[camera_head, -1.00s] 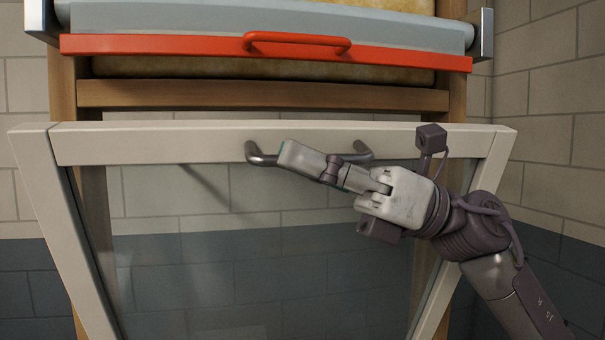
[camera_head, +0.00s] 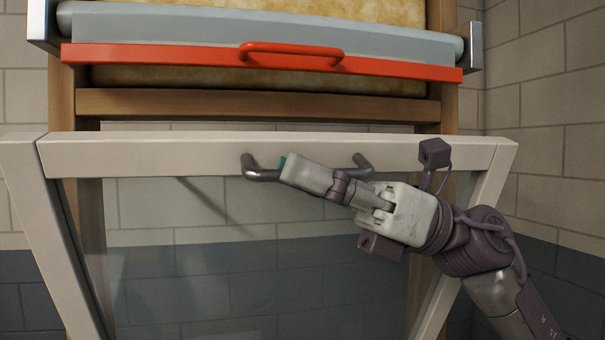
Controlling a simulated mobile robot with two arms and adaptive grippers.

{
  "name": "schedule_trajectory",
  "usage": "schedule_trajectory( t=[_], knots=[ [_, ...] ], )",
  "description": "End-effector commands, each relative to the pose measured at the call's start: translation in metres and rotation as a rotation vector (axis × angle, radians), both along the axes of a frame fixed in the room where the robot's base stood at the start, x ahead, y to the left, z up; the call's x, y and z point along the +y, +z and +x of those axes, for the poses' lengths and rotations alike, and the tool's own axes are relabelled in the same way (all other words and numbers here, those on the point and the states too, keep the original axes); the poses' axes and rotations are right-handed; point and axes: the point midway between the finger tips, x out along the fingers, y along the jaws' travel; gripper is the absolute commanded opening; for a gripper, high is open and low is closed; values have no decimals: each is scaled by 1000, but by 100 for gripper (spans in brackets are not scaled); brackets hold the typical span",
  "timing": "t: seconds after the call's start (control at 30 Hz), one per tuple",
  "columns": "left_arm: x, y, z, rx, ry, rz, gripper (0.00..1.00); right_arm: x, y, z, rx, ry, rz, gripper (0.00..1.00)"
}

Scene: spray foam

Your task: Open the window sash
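The window sash (camera_head: 220,154) is a pale frame with a clear pane. Its top rail stands out toward me from the wooden frame behind, so the sash is tilted open. A dark metal handle (camera_head: 262,174) sits on the top rail. My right gripper (camera_head: 290,172) is at the handle, its fingers over the middle of the bar and hiding that part. The fingers look closed around the bar. My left gripper is not in the picture.
Above the sash is a grey roller-like housing with a red bar and red handle (camera_head: 290,52). A wooden frame (camera_head: 260,104) stands behind, with yellowish foam (camera_head: 370,12) above. Block walls (camera_head: 555,110) are at the sides.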

Motion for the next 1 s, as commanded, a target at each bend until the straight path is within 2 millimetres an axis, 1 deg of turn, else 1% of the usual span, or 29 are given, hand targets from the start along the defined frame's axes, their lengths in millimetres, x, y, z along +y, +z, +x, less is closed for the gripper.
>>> schedule_trajectory(
  t=[0.17,0.4,0.5,0.6,0.77,1.0],
  knots=[
    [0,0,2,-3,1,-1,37,-23,-10,8,4,-4,2,37],
    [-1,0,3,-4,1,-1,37,-69,-30,22,3,-3,1,37],
    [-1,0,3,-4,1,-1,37,-84,-36,26,3,-3,1,37],
    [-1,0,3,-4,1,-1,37,-95,-41,29,2,-3,1,37],
    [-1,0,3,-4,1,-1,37,-103,-44,31,0,0,1,37],
    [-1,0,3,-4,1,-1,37,-104,-44,31,-1,0,1,37]
  ],
)
